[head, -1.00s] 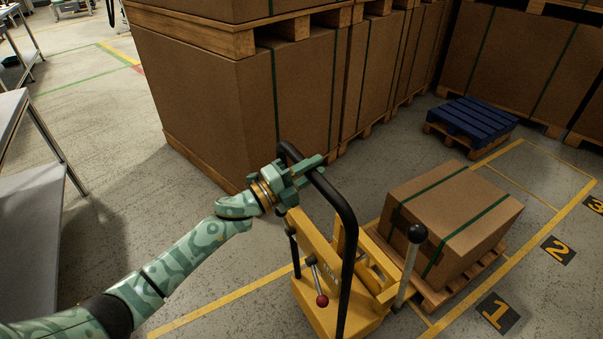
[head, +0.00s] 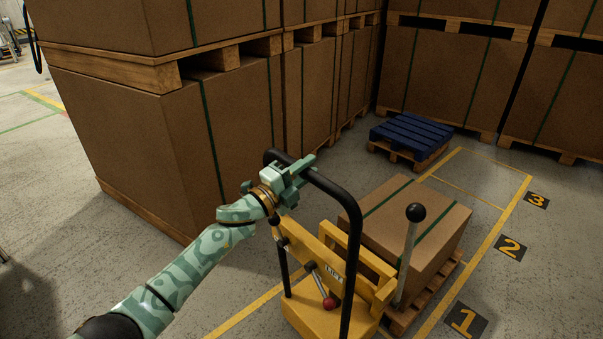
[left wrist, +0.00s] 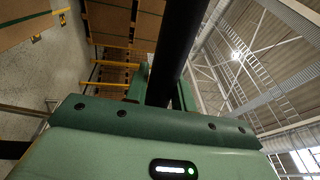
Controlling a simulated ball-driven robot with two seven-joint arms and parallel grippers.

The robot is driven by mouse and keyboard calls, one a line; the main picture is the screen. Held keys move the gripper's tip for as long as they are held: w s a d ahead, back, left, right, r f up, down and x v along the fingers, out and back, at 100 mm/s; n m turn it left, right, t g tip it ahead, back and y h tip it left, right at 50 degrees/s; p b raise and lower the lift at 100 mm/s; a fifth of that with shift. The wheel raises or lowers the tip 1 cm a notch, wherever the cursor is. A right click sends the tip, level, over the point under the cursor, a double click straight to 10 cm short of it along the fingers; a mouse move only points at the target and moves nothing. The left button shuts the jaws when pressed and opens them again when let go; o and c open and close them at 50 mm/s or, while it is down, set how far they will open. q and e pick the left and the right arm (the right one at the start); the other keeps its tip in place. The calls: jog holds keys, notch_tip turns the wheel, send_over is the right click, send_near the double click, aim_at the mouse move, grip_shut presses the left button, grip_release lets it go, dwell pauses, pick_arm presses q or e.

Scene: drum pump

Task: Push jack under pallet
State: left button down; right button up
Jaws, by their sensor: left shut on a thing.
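The yellow pallet jack (head: 322,316) stands in front of me with a black hoop handle (head: 343,199), a red-knobbed lever and a silver lever with a black knob. My left gripper (head: 293,176) is shut on the handle's top left part. In the left wrist view the black handle bar (left wrist: 178,50) runs between the fingers (left wrist: 160,88). The wooden pallet (head: 424,297) lies just beyond the jack and carries a strapped cardboard box (head: 425,215). The jack's forks are hidden, so I cannot tell how far they reach under the pallet. My right gripper is not in view.
Tall stacks of strapped cartons (head: 130,130) on pallets stand close on the left and along the back. A blue pallet on a wooden one (head: 411,136) stands behind the box. Yellow floor lines (head: 487,249) and numbered marks edge the bay; floor at right is clear.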

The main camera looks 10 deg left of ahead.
pick_arm(q)
jog(key=shift+s+d+f, duration=0.1)
jog(key=shift+f, duration=0.3)
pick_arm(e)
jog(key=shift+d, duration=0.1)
pick_arm(q)
jog(key=c, duration=1.3)
grip_release()
jog(key=shift+o, duration=0.5)
jog(key=shift+d+r, duration=0.1)
jog(key=shift+r, duration=0.05)
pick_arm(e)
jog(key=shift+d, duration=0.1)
pick_arm(q)
jog(key=shift+r, duration=0.1)
jog(key=shift+s+a, duration=0.2)
jog(key=shift+a, duration=0.2)
jog(key=p+v, duration=0.4)
jog(key=v, duration=1.1)
jog(key=shift+s+f, duration=0.15)
jog(key=shift+f, duration=0.1)
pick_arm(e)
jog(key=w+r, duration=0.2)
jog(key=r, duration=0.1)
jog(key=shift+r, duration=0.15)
pick_arm(q)
jog(key=shift+a, duration=0.1)
